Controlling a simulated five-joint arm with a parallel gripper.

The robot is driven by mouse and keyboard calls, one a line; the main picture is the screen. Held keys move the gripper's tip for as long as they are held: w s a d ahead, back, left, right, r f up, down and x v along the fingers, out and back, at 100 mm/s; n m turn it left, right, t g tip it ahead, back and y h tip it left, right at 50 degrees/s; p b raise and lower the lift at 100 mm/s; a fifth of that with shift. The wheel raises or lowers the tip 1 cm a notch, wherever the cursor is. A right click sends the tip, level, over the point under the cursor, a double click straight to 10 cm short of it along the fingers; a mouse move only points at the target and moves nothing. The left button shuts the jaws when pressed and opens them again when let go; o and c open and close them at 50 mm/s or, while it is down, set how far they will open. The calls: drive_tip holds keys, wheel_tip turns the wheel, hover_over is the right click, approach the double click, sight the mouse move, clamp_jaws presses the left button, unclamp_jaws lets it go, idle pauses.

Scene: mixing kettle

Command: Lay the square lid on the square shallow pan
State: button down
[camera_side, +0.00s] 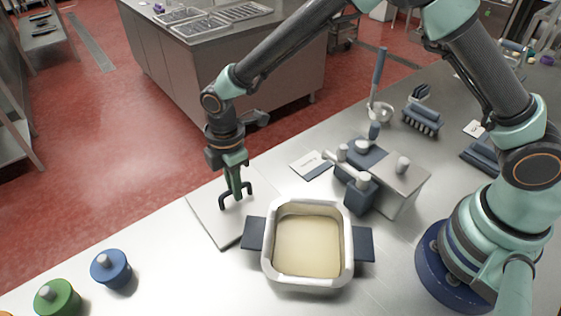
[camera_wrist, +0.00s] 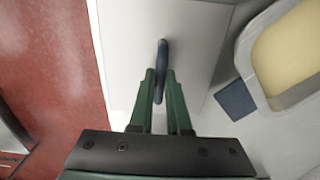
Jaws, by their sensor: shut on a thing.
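The square shallow pan (camera_side: 346,222) stands on the steel counter with pale yellow contents and a dark pad-like handle on each of two sides. It also shows at the right of the wrist view (camera_wrist: 248,62). The square lid (camera_side: 208,222) is a flat grey plate with a dark arched handle, just left of the pan. It fills the middle of the wrist view (camera_wrist: 195,45). My gripper (camera_side: 236,188) points down and is shut on the lid's handle; its green fingers flank the handle in the wrist view (camera_wrist: 160,80). I cannot tell whether the lid touches the counter.
A block with several dark and white knobs (camera_side: 392,180) stands right behind the pan, with a small white card (camera_side: 312,165) beside it. Blue (camera_side: 110,268) and green (camera_side: 57,298) knobbed pots stand at the front left.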

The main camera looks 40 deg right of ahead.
idle(0.4)
drive_tip(key=shift+r, duration=2.55)
drive_tip(key=shift+r, duration=0.2)
wheel_tip(320, 180, up, 14)
drive_tip(key=f, duration=0.1)
drive_tip(key=s+d+r+n, duration=0.15)
drive_tip(key=s+n, duration=0.25)
drive_tip(key=s, duration=0.5)
drive_tip(key=s+d+f+n, duration=0.1)
drive_tip(key=s+d+n, duration=0.35)
drive_tip(key=s, duration=0.65)
wheel_tip(320, 180, down, 13)
drive_tip(key=a, duration=0.1)
drive_tip(key=shift+w+a+r+n+g+h, duration=0.15)
drive_tip(key=shift+w+a+n+g+h, duration=0.2)
drive_tip(key=shift+w, duration=0.1)
